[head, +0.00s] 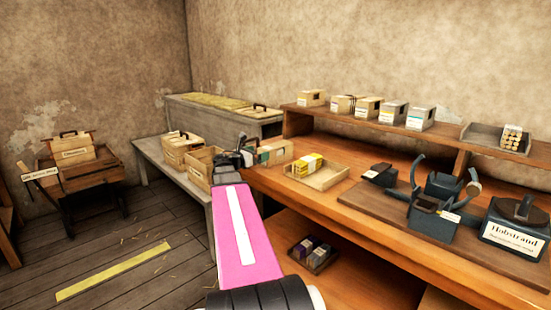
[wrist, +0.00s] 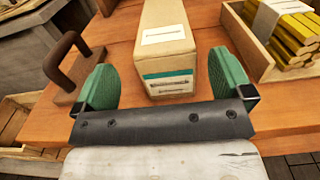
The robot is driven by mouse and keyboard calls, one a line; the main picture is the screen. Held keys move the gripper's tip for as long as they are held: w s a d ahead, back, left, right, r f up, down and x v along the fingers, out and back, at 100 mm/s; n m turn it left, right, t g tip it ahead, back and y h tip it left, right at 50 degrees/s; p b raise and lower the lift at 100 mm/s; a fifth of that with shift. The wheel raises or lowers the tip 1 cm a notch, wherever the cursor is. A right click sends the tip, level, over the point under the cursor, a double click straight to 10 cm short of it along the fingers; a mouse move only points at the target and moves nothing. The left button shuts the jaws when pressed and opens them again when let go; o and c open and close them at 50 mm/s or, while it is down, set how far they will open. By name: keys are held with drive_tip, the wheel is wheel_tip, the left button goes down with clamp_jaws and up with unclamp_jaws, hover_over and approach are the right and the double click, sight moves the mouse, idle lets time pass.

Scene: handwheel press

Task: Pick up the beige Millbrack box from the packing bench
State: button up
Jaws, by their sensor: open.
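A long beige box (head: 276,151) with a teal band on its near end lies on the orange wooden bench (head: 337,202), at its left end. Its labels are too small to read, so I cannot confirm the Millbrack name. In the wrist view the beige box (wrist: 166,40) points toward me, with its near end between and slightly ahead of my fingers. My gripper (wrist: 162,72) is open, with one green finger on each side and a visible gap to the box on both sides. In the head view my gripper (head: 248,153) partly covers the box's near end.
A wooden tray (wrist: 262,55) of yellow bars stands close to the right finger. A dark handle (wrist: 62,60) on a wooden block is close to the left finger. Several boxes line the upper shelf (head: 455,140). Dark press parts (head: 432,220) occupy the bench's right side.

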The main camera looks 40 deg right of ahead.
sight(266, 148)
drive_tip(key=d, duration=0.5)
drive_tip(key=c, duration=1)
drive_tip(key=shift+c, duration=0.2)
